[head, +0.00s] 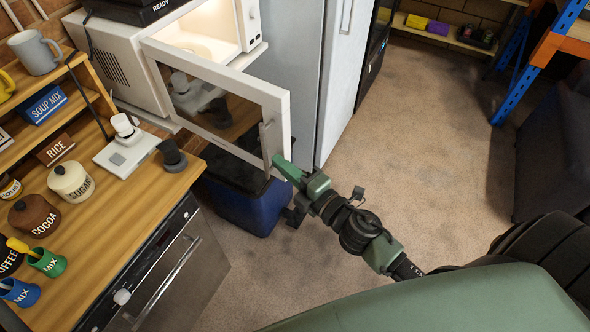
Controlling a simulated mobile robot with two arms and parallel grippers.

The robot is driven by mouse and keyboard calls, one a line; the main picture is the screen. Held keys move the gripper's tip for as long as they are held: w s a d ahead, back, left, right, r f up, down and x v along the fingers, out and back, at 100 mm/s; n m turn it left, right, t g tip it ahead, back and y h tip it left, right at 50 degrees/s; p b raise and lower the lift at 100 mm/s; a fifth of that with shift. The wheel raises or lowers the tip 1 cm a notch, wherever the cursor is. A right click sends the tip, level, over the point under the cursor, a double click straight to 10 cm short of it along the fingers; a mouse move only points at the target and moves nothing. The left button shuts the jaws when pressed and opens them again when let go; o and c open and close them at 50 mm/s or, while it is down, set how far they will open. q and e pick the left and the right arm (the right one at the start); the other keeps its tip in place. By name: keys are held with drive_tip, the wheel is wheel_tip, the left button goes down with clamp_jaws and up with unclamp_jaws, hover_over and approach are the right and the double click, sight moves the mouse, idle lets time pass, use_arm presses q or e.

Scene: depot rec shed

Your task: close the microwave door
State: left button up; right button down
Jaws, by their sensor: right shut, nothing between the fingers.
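The white microwave (123,62) stands at the back left with its lit inside showing. Its door (279,104) is open, swung out toward me, with a white frame, a dark window and a handle near its free edge. My right gripper (279,162) is green and shut, with nothing between its fingers. Its tip is at the lower free corner of the door, close to or touching it; I cannot tell which. My left gripper is not in view.
A wooden counter (150,194) with jars, cups and a white scale-like device (127,150) is at left. A blue bin (240,203) stands below the door. A grey fridge (287,62) is behind it. Open carpet (420,130) lies to the right, before a shelf rack.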

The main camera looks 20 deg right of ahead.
drive_tip(key=shift+p+x, duration=0.3)
drive_tip(key=shift+x, duration=1.2)
